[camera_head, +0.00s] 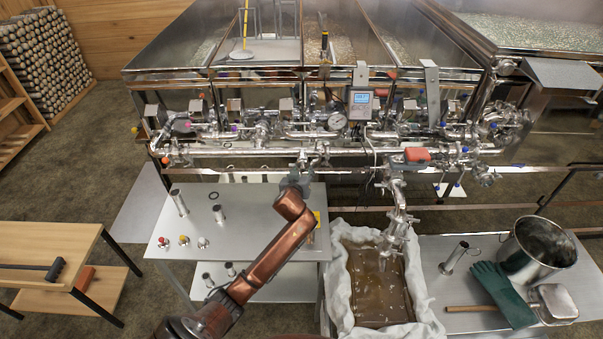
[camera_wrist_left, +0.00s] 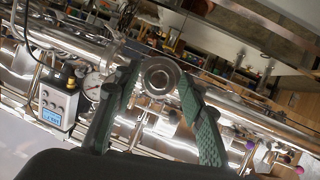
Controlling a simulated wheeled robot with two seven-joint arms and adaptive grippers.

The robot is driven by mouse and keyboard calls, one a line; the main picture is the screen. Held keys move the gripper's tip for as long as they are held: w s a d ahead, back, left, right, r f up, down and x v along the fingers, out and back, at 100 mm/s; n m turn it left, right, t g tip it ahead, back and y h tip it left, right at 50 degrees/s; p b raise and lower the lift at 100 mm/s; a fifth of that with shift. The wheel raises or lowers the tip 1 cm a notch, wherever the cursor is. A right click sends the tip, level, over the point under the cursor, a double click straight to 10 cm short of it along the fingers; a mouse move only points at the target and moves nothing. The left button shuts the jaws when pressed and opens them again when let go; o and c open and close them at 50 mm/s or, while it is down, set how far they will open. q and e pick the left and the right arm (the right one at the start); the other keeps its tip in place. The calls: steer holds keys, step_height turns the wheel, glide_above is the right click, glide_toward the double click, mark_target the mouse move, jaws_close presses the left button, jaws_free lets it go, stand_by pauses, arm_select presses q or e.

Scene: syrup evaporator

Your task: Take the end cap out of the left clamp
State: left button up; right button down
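My left gripper (camera_head: 297,181) is on the end of my copper arm, just in front of and below the long steel pipe. In the left wrist view its two green-padded fingers (camera_wrist_left: 159,85) stand apart. A round steel end piece with a dark centre (camera_wrist_left: 160,77), perhaps the end cap in its clamp, shows between the fingertips. I see a gap at the sides, and cannot tell how far ahead of the tips it is. In the head view, a steel fitting (camera_head: 303,159) hangs by the pipe just above the gripper. My right gripper is not in view.
A steel table (camera_head: 240,225) below holds a black ring and several small parts. A cloth-lined box (camera_head: 375,285) of brown liquid stands to its right. A grey meter (camera_head: 361,103) and a gauge (camera_head: 337,121) sit on the pipework. A bucket (camera_head: 535,250) stands at right.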

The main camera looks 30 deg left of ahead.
arm_select(q)
steer(key=shift+c, duration=0.4)
jaws_close()
stand_by(0.4)
